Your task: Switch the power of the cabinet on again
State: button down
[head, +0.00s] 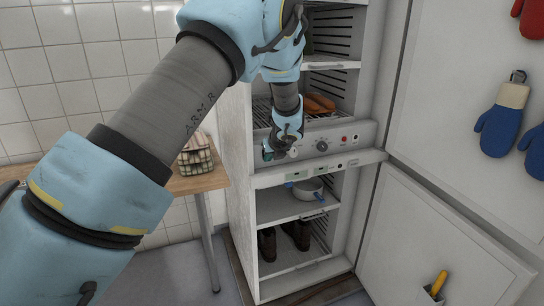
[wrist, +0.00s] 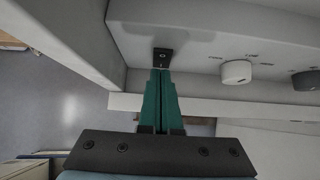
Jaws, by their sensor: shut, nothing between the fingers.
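The cabinet (head: 234,140) stands open, with a grey control panel (head: 335,136) between its upper and lower compartments. In the wrist view, a small black rocker switch (wrist: 163,54) sits at the left end of the panel. My gripper (wrist: 161,72) has its teal fingers closed together, with the tips right at the switch's near edge; I cannot tell whether they touch it. In the head view my gripper (head: 267,152) is at the panel's left end and hides the switch. Whether the switch is on or off cannot be read.
A pale knob (wrist: 236,72) and a dark knob (wrist: 306,80) are right of the switch. The lower compartment holds a bowl (head: 307,188) and dark shoes (head: 297,234). Open doors (head: 425,250) stand at right; a table (head: 200,182) is at left.

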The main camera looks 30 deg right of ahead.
dwell(0.3)
jog(key=shift+w+f, duration=0.15)
jog(key=shift+w, duration=0.15)
jog(key=shift+r+p, duration=0.8)
jog(key=shift+r, duration=0.15)
